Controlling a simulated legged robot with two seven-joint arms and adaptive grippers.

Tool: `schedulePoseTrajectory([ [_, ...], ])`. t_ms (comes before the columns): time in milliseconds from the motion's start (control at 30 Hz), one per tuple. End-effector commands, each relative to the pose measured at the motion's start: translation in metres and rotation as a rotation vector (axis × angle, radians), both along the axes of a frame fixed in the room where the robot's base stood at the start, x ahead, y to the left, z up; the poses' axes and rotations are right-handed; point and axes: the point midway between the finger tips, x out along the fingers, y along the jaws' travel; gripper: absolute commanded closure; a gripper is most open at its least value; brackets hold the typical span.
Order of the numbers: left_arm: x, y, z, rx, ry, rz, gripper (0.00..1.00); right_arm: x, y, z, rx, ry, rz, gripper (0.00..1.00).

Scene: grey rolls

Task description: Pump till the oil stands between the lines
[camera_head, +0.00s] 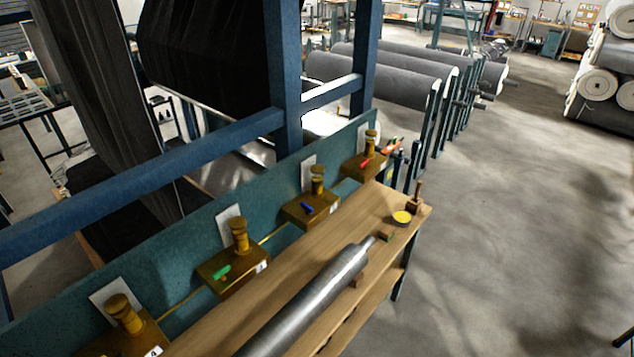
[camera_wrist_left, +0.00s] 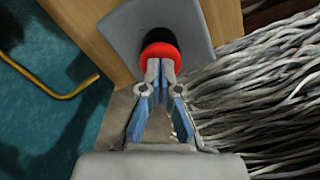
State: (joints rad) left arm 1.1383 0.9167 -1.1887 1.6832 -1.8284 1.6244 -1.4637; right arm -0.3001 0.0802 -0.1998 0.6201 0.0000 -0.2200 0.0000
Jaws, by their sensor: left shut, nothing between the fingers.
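In the head view, several brass pump units stand in a row along a teal rail (camera_head: 180,272), each with an upright brass cylinder and a white plate behind. One has a green lever (camera_head: 221,272), one a blue lever (camera_head: 306,208), one a red lever (camera_head: 366,162); the nearest unit (camera_head: 124,318) is cut off by the bottom edge. No oil level or lines can be made out. In the left wrist view, my left gripper (camera_wrist_left: 160,66) is shut, its tips at a red knob with a black top (camera_wrist_left: 158,46) on a grey plate (camera_wrist_left: 198,28). Contact is unclear. My right gripper is out of view.
A wooden bench (camera_head: 345,236) carries a steel roller (camera_head: 305,302) and a yellow-topped tin (camera_head: 401,217). A blue frame (camera_head: 150,170) crosses behind the pumps. Grey strands (camera_wrist_left: 265,90) lie beside the plate in the wrist view. The floor at right is open.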

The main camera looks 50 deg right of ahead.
Motion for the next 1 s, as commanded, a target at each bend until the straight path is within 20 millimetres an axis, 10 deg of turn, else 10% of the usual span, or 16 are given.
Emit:
schedulePoseTrajectory([
  [1000,0.0,0.0,0.082,0.001,0.001,0.0,1.0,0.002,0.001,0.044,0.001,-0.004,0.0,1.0],
])
